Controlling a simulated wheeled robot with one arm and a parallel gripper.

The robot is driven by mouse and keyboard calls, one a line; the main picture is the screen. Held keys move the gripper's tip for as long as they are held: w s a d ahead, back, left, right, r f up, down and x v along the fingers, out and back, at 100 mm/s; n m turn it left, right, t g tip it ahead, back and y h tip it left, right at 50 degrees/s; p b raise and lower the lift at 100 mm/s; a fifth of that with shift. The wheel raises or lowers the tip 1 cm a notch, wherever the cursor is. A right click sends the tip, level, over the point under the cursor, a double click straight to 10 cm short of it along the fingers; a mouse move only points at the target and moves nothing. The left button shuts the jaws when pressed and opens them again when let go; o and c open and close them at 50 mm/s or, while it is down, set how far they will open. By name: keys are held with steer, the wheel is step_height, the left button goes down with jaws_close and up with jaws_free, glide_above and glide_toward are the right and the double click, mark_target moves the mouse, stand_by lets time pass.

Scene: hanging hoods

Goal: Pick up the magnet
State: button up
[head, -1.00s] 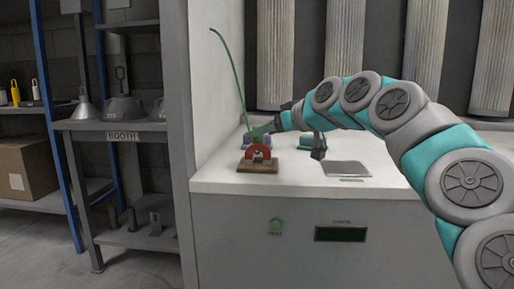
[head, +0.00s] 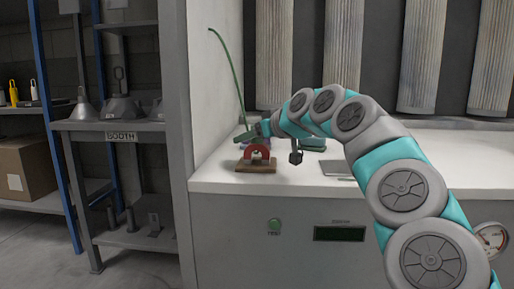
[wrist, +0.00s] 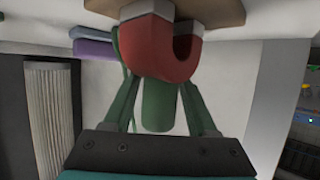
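The magnet (head: 258,152) is a red horseshoe with its bend up, standing on a brown wooden block (head: 256,167) at the left front of the white counter. In the wrist view the magnet (wrist: 160,45) is large and close, with its grey ends against the wooden block (wrist: 200,12). My gripper (wrist: 158,88) has its two green fingers spread apart, pointing at the red bend, which overlaps their tips. I cannot tell whether they touch it. In the head view my gripper (head: 250,133) is just above and behind the magnet, its fingertips partly unclear.
A thin green curved rod (head: 232,75) rises behind the magnet. A teal object (head: 312,144) and a grey plate (head: 338,170) lie to the right on the counter. A wall edge (head: 205,100) and a shelf (head: 110,126) stand to the left. The front counter strip is clear.

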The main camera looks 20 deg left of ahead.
jaws_close()
stand_by(0.4)
steer(key=shift+r, duration=0.1)
stand_by(0.3)
